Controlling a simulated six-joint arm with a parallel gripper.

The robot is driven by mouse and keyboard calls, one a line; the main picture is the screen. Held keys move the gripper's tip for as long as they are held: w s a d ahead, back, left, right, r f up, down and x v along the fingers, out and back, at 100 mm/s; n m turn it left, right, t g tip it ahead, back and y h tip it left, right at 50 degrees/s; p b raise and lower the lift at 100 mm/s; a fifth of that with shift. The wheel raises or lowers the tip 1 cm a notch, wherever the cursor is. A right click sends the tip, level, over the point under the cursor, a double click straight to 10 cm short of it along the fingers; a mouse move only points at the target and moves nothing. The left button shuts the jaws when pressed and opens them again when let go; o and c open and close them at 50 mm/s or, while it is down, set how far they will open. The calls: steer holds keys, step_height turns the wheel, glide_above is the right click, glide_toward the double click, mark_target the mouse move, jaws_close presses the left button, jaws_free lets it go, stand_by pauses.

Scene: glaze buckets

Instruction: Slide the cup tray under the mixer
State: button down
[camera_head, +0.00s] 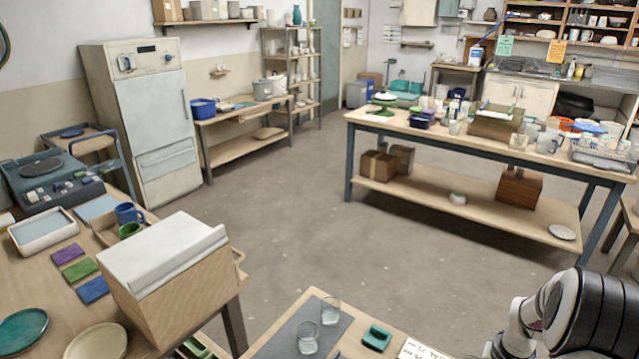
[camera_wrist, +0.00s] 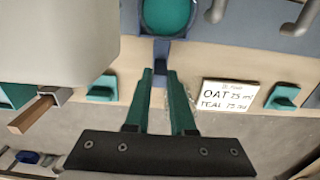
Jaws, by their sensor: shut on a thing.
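The cup tray (camera_wrist: 138,38) is a dark blue holder at the top middle of the wrist view. A round teal cup or fill (camera_wrist: 168,12) sits in it, cut off by the top edge. A short blue handle (camera_wrist: 161,77) points from the tray toward me. My gripper (camera_wrist: 160,73), with two green fingers, is shut on this handle. In the head view only my arm shows at the lower right; the gripper and tray are out of view. I cannot pick out the mixer with certainty; a large pale grey body (camera_wrist: 55,35) fills the wrist view's upper left.
A white card (camera_wrist: 228,94) reading OAT and TEAL lies right of the fingers. Teal blocks stand at left (camera_wrist: 102,88) and right (camera_wrist: 282,97). In the head view, two clear glasses (camera_head: 330,312) stand on a grey mat (camera_head: 285,340). Open floor (camera_head: 310,220) lies beyond.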

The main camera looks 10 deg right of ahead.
steer(key=shift+s+d, duration=1.7)
steer(key=shift+d, duration=0.05)
steer(key=c, duration=0.8)
jaws_free()
steer(key=shift+c, duration=0.2)
step_height(320, 180, up, 7)
